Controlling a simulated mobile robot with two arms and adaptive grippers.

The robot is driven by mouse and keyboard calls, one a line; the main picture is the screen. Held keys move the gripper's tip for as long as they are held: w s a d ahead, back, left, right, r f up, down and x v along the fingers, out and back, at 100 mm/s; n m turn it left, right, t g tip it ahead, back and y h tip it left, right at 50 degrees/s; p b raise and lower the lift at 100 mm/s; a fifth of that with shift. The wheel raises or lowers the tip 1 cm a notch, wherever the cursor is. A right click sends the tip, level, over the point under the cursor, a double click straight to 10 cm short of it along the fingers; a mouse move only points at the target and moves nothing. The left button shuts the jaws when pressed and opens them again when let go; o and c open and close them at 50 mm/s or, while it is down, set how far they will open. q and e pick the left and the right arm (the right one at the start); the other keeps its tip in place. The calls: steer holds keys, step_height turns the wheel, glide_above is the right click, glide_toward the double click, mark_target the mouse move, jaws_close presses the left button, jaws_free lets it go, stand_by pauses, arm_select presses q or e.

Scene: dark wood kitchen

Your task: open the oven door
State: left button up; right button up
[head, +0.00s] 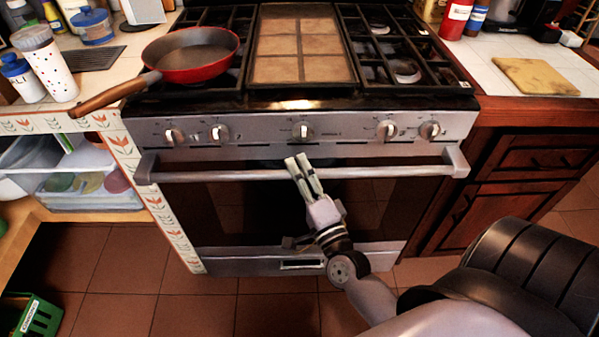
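The oven (250,262) stands in the middle of the head view. Its door, with a dark glass window (225,212), looks shut or nearly so. The long metal door handle (400,172) runs across the door's top. My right gripper (297,158) is at the middle of the handle, and its two fingers cross it in the picture with their tips just above the bar. The fingers are close together with a narrow gap. Whether the bar is between them is hidden by the angle. My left gripper is not in view.
A red pan (190,58) sits on the stove top, its wooden handle (115,93) sticking out at left. Knobs (303,131) line the front panel above the handle. A green crate (35,318) is on the floor at bottom left. The tiled floor (195,307) before the oven is clear.

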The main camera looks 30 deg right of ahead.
steer(key=shift+c, duration=0.6)
jaws_close()
